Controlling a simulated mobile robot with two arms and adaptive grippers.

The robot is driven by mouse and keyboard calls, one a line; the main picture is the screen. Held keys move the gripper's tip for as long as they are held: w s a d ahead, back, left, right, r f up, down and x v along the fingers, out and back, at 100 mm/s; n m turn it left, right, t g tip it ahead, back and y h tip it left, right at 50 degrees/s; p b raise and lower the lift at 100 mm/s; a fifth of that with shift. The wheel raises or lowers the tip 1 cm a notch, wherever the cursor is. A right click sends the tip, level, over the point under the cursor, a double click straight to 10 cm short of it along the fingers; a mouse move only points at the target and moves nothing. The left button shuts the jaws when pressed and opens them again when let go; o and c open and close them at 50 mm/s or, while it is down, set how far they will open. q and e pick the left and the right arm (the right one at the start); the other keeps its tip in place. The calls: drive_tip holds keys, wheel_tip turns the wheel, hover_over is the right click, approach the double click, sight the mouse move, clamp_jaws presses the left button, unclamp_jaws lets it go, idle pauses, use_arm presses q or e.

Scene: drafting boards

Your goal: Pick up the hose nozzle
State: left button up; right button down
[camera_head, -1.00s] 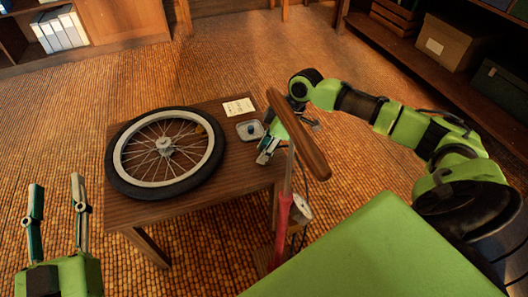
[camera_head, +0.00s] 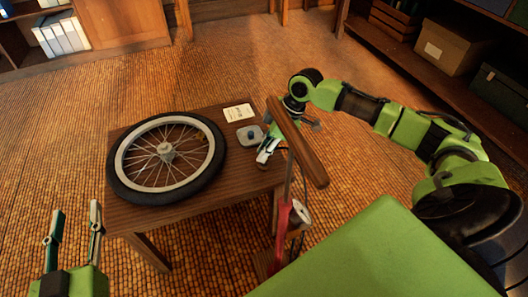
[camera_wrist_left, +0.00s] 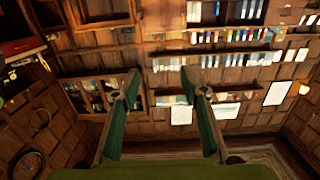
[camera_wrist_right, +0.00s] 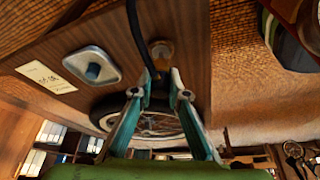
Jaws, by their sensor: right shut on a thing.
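My right gripper (camera_wrist_right: 161,82) is shut on the hose nozzle (camera_wrist_right: 160,76) at the end of a thin black hose (camera_wrist_right: 137,35). The fingers hide most of the nozzle, and the hose runs up out of the right wrist view. In the head view, my right gripper (camera_head: 265,152) is at the right edge of the wooden table (camera_head: 215,187), partly behind the pump's wooden handle (camera_head: 297,140). My left gripper (camera_head: 75,225) is open and empty at the lower left, away from the table; its spread fingers also show in the left wrist view (camera_wrist_left: 160,85).
A spoked wheel (camera_head: 203,187) lies on the table. A square metal dish (camera_head: 250,135) with a dark knob and a white card (camera_head: 238,113) lie near the right gripper. The red pump (camera_head: 283,225) stands beside the table. Open floor lies left of the table.

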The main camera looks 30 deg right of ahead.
use_arm(q)
drive_tip(key=s+a+f+g+y+p, duration=0.3)
drive_tip(key=s+f+g, duration=0.5)
drive_tip(key=f, duration=0.6)
drive_tip(key=s+a+f+g+p, duration=0.2)
drive_tip(key=s+a+f+g, duration=0.1)
drive_tip(key=s, duration=0.8)
drive_tip(key=shift+a+f+n+g+y+p, duration=0.35)
drive_tip(key=shift+a+g, duration=0.35)
drive_tip(key=shift+g, duration=0.6)
use_arm(e)
drive_tip(key=s+r, duration=1.1)
drive_tip(key=s, duration=0.3)
drive_tip(key=shift+a, duration=0.35)
use_arm(q)
drive_tip(key=p+x, duration=0.3)
drive_tip(key=x, duration=0.2)
drive_tip(key=shift+d+f, duration=0.1)
drive_tip(key=shift+f, duration=0.1)
use_arm(e)
drive_tip(key=shift+r, duration=0.9)
